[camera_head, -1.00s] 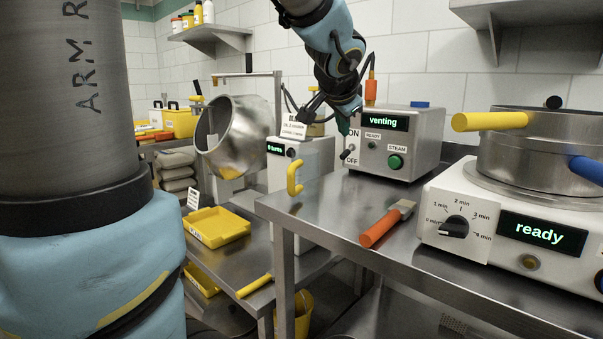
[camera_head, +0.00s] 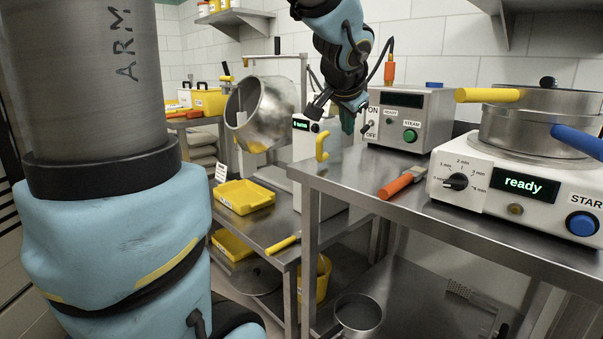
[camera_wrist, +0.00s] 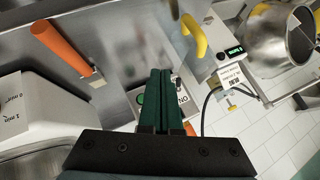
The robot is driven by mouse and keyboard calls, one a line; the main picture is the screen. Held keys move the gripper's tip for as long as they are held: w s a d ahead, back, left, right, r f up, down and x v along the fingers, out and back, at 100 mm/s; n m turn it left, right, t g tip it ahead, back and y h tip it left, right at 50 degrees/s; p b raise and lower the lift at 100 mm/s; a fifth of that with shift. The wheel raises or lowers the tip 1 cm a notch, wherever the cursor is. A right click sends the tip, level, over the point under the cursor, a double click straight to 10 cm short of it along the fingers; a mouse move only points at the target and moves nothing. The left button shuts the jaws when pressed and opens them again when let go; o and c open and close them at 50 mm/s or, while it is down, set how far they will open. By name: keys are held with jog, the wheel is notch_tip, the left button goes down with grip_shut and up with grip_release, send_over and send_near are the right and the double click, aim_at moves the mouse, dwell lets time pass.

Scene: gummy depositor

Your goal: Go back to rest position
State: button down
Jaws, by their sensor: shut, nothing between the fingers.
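My gripper (camera_head: 348,124) has dark green fingers, shut and empty. In the head view it hangs, pointing down, just left of the ON/OFF switch (camera_head: 367,127) on the steam box (camera_head: 424,116). The steam box's display (camera_head: 402,100) is dark, and its green STEAM button (camera_head: 410,136) shows. In the wrist view the shut fingers (camera_wrist: 160,72) stand in the middle, covering part of the steam box front. I cannot tell whether they touch it. My arm is bent above the metal table (camera_head: 352,178).
An orange-handled tool (camera_head: 396,186) lies on the table. A yellow hook-shaped handle (camera_head: 321,146) stands at its left edge. A white machine reading "ready" (camera_head: 523,186) carries a metal pan at right. A tilted steel drum (camera_head: 270,115) and yellow tray (camera_head: 245,195) are at left.

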jog(key=s+a+f+n+g+y, duration=0.1)
jog(key=s+a+f+n+g, duration=0.35)
jog(key=s+a+f, duration=0.5)
jog(key=s+a+f+n+g+y, duration=0.1)
jog(key=s+a+f+n+g, duration=0.35)
jog(key=f, duration=0.75)
notch_tip(320, 180, up, 13)
jog(key=a+t+p, duration=0.1)
jog(key=a+p, duration=0.1)
jog(key=p, duration=1.1)
jog(key=shift+s+a+n, duration=0.2)
jog(key=shift+a+n, duration=0.1)
jog(key=shift+n, duration=0.1)
